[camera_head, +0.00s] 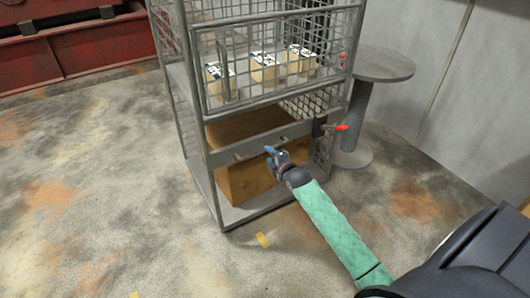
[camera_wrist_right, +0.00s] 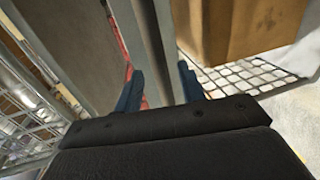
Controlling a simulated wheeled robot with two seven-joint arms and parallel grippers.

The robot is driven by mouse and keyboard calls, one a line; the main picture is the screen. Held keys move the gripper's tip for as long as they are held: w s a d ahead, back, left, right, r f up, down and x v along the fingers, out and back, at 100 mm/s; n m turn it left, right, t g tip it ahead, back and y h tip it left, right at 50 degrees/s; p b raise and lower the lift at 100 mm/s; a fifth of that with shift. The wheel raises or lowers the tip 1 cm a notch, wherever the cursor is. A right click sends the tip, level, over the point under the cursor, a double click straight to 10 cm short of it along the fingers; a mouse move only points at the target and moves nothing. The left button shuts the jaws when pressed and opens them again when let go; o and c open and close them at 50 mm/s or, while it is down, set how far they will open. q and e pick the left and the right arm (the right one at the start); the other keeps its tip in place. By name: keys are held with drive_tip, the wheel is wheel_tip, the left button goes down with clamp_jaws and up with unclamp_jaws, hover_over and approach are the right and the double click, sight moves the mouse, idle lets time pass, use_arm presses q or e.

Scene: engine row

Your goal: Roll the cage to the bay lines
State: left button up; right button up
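The cage (camera_head: 203,130) is a tall grey mesh trolley, upright in the middle of the head view. It has a shelf of small labelled boxes (camera_head: 263,67) above and a large brown carton (camera_head: 245,180) below. My right gripper (camera_head: 271,153) is at the grey crossbar (camera_head: 232,153) on its near side. In the right wrist view, the fingers (camera_wrist_right: 160,88) stand apart with a grey bar (camera_wrist_right: 158,50) between them; a gap shows beside it. Yellow floor marks (camera_head: 263,240) lie just in front of the cage. My left gripper is out of view.
A round grey pedestal table (camera_head: 385,65) stands close to the cage's right side. Red latches (camera_head: 342,127) stick out from the cage there. A red metal chest (camera_head: 80,50) stands at the back left. The stained concrete floor (camera_head: 100,210) to the left is clear.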

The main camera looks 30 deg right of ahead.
sight(265, 152)
drive_tip(key=shift+w+f, duration=0.2)
drive_tip(key=shift+w, duration=0.8)
drive_tip(key=shift+w+f, duration=0.2)
drive_tip(key=shift+w, duration=0.75)
clamp_jaws()
